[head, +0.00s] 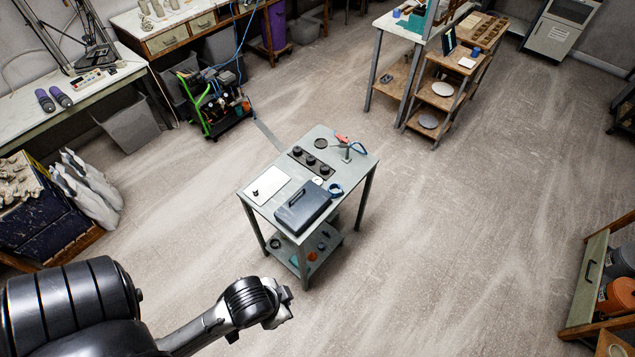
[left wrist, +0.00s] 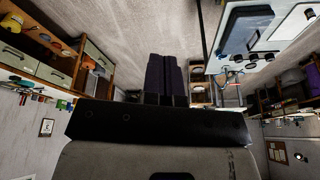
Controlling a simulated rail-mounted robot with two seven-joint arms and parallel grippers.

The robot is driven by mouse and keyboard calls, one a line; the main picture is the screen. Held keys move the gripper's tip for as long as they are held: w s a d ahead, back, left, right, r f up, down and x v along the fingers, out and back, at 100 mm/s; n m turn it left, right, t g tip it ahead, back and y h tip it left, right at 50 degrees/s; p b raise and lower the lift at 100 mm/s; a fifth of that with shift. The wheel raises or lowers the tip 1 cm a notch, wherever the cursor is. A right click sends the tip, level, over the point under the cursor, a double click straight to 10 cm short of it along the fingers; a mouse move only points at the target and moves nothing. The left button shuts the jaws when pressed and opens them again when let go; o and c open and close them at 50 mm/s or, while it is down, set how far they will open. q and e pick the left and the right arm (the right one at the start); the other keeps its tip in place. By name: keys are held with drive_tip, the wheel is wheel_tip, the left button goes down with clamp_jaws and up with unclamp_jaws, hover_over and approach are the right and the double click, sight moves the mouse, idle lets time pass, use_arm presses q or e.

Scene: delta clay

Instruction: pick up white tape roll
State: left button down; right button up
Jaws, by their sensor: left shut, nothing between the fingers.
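I cannot clearly make out a white tape roll. A small white round thing (head: 318,181) lies on the small grey table (head: 325,138) in the head view, beside a blue ring (head: 335,190); it is too small to identify. My left gripper (head: 286,307) is in front of the table, apart from it, near the bottom of the picture. In the left wrist view its dark fingers (left wrist: 166,78) are together with nothing between them. My right gripper is in neither view.
The small table also bears a dark case (head: 303,206), a white sheet (head: 267,185), a dark strip with round pieces and a red-handled tool (head: 342,138). Its lower shelf holds small items. Wide bare floor (head: 450,230) surrounds it. A shelved bench (head: 397,80) stands behind right.

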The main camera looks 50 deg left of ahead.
use_arm(q)
drive_tip(key=c, duration=0.7)
unclamp_jaws()
drive_tip(key=shift+a, duration=0.1)
